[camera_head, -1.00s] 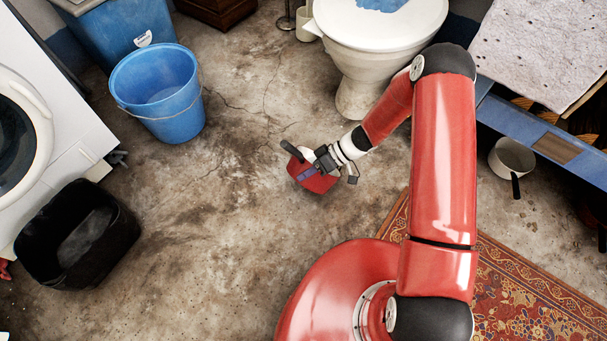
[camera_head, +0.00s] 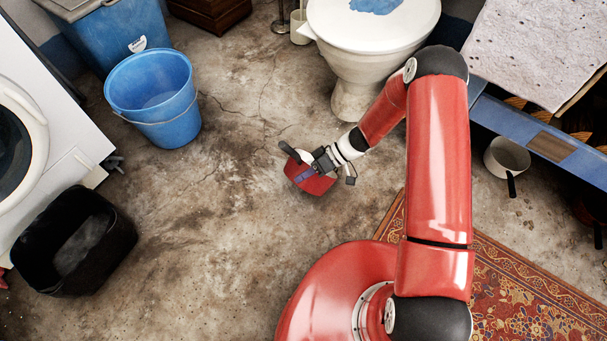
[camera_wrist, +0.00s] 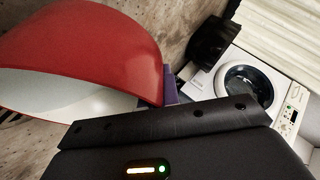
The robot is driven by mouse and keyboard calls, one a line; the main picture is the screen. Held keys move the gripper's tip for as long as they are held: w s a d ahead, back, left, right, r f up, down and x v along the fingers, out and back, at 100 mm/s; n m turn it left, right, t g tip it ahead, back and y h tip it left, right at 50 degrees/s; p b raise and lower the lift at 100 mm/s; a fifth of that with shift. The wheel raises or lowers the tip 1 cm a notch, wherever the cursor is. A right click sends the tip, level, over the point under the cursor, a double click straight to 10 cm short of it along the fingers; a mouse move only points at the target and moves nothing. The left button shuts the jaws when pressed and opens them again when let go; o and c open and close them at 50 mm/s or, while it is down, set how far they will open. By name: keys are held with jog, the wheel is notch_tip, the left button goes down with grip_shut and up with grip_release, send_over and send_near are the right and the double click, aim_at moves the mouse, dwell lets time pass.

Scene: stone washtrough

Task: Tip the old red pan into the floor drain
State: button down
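The old red pan (camera_head: 310,182) is in the air above the concrete floor, near the middle of the head view. Its dark handle (camera_head: 290,152) points up and left, and some of its pale inside shows. In the wrist view the pan (camera_wrist: 85,50) fills the upper left, tilted, with its red outside and whitish inside visible. My gripper (camera_head: 306,174) is at the pan, its purple finger against the red side; it appears closed on the pan, though the exact grip spot is hidden. I cannot make out the floor drain in the head view.
A blue bucket (camera_head: 153,98) and a black bin (camera_head: 75,245) stand left, by the washing machine (camera_head: 45,130). A toilet (camera_head: 365,50) stands behind the arm. A white pot (camera_head: 507,158) and a patterned rug (camera_head: 530,300) are right. The floor left of the pan is clear.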

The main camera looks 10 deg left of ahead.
jog(key=shift+w+d+r+g+y+b, duration=0.15)
jog(key=shift+w+d+g+y+b, duration=0.35)
jog(key=shift+w+b, duration=0.35)
jog(key=shift+w+d+r+m+b, duration=0.1)
jog(key=shift+d+r+m+b, duration=0.1)
jog(key=shift+r+m+b, duration=0.15)
jog(key=shift+w, duration=0.1)
dwell(0.4)
jog(key=shift+w+d+r+m+g+y+b, duration=0.25)
jog(key=shift+w+d+g+y+b, duration=0.3)
jog(key=shift+w+g+y, duration=0.3)
jog(key=shift+w+d, duration=0.1)
jog(key=shift+w, duration=0.05)
dwell(0.5)
